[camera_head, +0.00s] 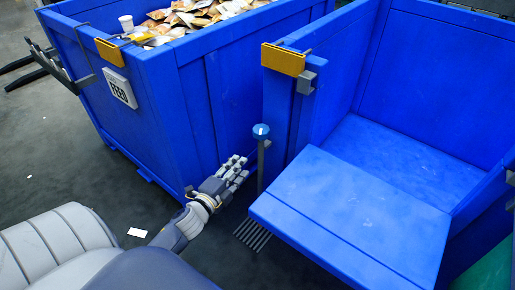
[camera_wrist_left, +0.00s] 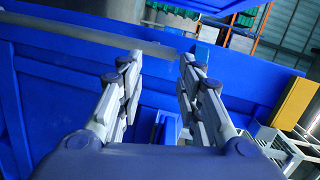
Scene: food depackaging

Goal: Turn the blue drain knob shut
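The blue drain knob (camera_head: 261,130) sits on top of a thin grey upright post (camera_head: 261,165) between the two blue bins. My left gripper (camera_head: 239,168) is just left of the post and lower in the picture than the knob, apart from the knob. In the left wrist view my left gripper (camera_wrist_left: 162,62) has its two fingers spread with a gap between them, holding nothing. I cannot clearly make out the knob in that view. My right gripper is not in view.
A blue bin (camera_head: 190,100) full of packets (camera_head: 185,20) stands behind on the left. An open blue bin (camera_head: 300,95) with a lowered flap (camera_head: 350,215) stands on the right. A floor grate (camera_head: 252,235) lies below the post.

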